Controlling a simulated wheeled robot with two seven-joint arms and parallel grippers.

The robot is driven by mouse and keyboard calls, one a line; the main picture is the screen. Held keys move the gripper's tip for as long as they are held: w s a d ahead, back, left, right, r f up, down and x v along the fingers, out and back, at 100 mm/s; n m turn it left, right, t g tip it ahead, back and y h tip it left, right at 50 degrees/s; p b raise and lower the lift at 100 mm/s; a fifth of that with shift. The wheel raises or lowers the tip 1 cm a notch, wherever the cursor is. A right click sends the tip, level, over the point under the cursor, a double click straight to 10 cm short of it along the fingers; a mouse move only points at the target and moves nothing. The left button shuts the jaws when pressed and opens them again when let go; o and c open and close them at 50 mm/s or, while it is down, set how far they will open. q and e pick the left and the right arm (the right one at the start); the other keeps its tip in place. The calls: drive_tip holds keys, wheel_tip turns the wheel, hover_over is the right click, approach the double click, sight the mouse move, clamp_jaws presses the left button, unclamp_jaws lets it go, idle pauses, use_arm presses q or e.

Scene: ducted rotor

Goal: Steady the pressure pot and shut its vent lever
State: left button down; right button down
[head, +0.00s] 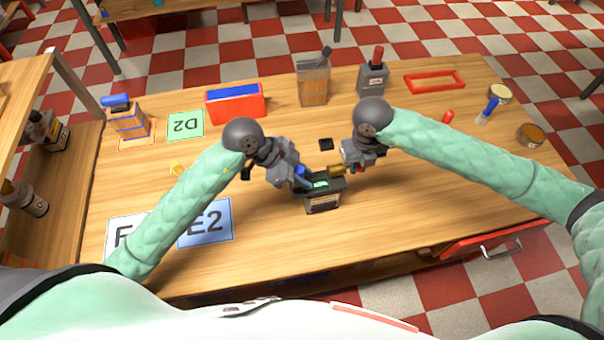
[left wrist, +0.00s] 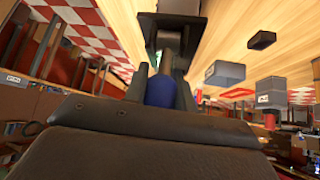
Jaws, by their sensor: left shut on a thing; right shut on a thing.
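The pressure pot appears to be the small dark box (head: 322,203) with a green-lit top, upright on the table between my grippers. A blue grip (head: 300,171) stands at its left side, and a brass-coloured piece (head: 335,169) shows at its right. My left gripper (head: 301,181) is shut on the blue grip; in the left wrist view this blue grip (left wrist: 160,91) sits between the fingers, in line with a grey shaft and a dark body. My right gripper (head: 348,168) is shut at the brass-coloured piece. Its exact contact is too small to see. I cannot tell which piece is the vent lever.
A small black block (head: 326,144) lies just behind. Farther back stand a red-and-blue bin (head: 236,106), a grey box with a lever (head: 313,82) and a grey box with a red handle (head: 373,79). The table's front right is clear.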

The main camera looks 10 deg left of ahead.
use_arm(q)
drive_tip(key=c, duration=1.1)
unclamp_jaws()
drive_tip(key=shift+c, duration=0.2)
drive_tip(key=v, duration=1.2)
use_arm(e)
drive_tip(key=c, duration=1.3)
unclamp_jaws()
drive_tip(key=shift+c, duration=0.2)
